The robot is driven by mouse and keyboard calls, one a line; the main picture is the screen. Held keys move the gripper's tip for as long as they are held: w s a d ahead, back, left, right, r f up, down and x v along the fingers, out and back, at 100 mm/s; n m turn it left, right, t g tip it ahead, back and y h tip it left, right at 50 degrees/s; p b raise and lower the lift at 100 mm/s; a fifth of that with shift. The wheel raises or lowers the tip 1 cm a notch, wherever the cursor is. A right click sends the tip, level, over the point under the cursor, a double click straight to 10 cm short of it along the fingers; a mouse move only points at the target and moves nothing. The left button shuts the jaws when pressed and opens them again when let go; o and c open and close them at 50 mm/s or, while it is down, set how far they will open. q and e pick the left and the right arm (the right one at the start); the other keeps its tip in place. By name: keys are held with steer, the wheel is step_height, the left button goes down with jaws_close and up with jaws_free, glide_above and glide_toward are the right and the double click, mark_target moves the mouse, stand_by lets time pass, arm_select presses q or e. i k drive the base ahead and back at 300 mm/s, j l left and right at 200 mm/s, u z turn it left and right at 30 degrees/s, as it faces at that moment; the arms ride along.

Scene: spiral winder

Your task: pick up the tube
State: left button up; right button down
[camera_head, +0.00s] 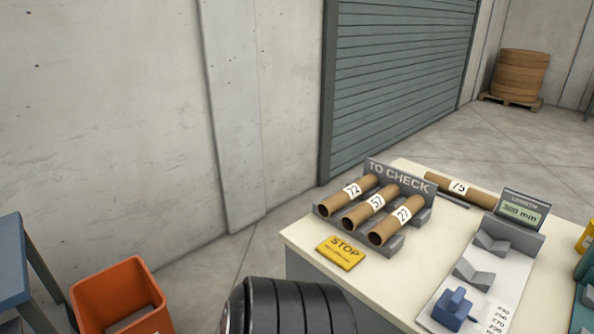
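Three brown cardboard tubes lie side by side in a grey rack (420,184) marked "TO CHECK" on the cream table. The left tube (335,200) has a label that reads 72. The right tube (386,230) seems to read 27. A longer tube (480,196) labelled 75 lies behind, partly hidden by the length display. Neither gripper is in view. A ribbed black part of mine fills the bottom centre, in front of the table's near corner.
A yellow STOP sign (341,252) lies before the rack. To the right stand a length display (524,211) reading about 320 mm, grey V-blocks (473,272) and a blue block (453,308). An orange bin (120,293) stands lower left beside a blue-grey bench (12,260).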

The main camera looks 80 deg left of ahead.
mark_target(328, 208)
steer(key=u, duration=2.3)
